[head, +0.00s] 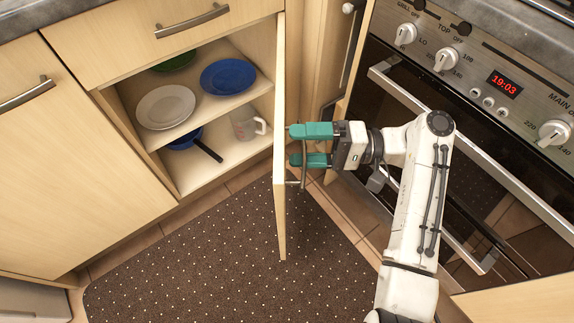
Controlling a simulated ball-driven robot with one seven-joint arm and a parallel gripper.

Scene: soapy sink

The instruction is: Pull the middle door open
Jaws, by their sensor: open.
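The middle door (280,215) stands swung wide open, seen nearly edge-on, with the cabinet interior exposed to its left. Its metal bar handle (303,177) is on the right-hand face of the door. My gripper (294,146), with green fingers, is right of the door at handle height, pointing left at it. The fingers are open, one above the other. The handle passes by the fingers and is partly hidden by them. I cannot tell whether they touch it or the door.
Inside the cabinet, a white plate (165,106) and a blue plate (228,77) lie on the shelf (203,112); a pan (207,150) and a clear jug (246,124) are below. The oven (430,120) stands close at right. A dotted mat (190,260) covers clear floor.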

